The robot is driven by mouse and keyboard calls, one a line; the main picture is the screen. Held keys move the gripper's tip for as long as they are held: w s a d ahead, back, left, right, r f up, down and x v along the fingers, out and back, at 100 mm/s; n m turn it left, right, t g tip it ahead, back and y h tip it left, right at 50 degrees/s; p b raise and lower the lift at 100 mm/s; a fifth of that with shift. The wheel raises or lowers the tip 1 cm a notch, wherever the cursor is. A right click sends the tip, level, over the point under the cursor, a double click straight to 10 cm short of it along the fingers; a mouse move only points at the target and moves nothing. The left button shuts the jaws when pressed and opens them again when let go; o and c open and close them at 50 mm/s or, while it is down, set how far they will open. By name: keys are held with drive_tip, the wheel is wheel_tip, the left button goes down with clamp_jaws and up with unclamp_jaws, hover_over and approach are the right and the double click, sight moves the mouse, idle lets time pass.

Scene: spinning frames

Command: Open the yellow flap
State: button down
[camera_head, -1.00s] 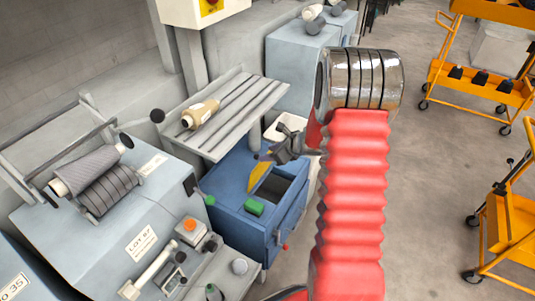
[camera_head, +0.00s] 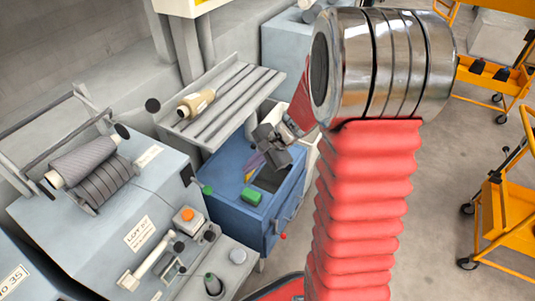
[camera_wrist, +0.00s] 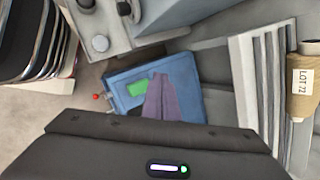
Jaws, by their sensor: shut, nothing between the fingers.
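The yellow flap (camera_head: 249,175) is on top of the blue box (camera_head: 232,205), along the left side of a dark rectangular opening (camera_head: 272,180). Only a thin strip of it shows in the head view; my gripper covers the rest. My gripper (camera_head: 253,163) is above the box, its purplish fingers shut and empty, tips close to the flap. I cannot tell whether they touch it. In the wrist view my shut fingers (camera_wrist: 160,80) lie over the box's top (camera_wrist: 190,85), and no yellow shows there.
A green block (camera_head: 251,196) sits at the box's front edge; a red knob (camera_head: 283,236) is on its side. A grooved table (camera_head: 225,105) with a tan roll (camera_head: 196,103) stands behind. A grey machine (camera_head: 110,220) is at left. Yellow carts (camera_head: 505,215) stand right, with open floor between.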

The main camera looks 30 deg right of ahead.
drive_tip(key=s+a+r+n+h, duration=0.2)
drive_tip(key=s+a+r+n, duration=0.2)
drive_tip(key=s+r+n, duration=0.4)
drive_tip(key=s+a+r+n+t+h, duration=0.1)
drive_tip(key=s+a+r+n+h, duration=0.2)
drive_tip(key=s+r+n, duration=0.4)
drive_tip(key=s+r, duration=0.4)
drive_tip(key=s, duration=0.1)
drive_tip(key=shift+s+a+r+n, duration=0.15)
drive_tip(key=shift+s+a+n, duration=0.05)
drive_tip(key=shift+a+n, duration=0.2)
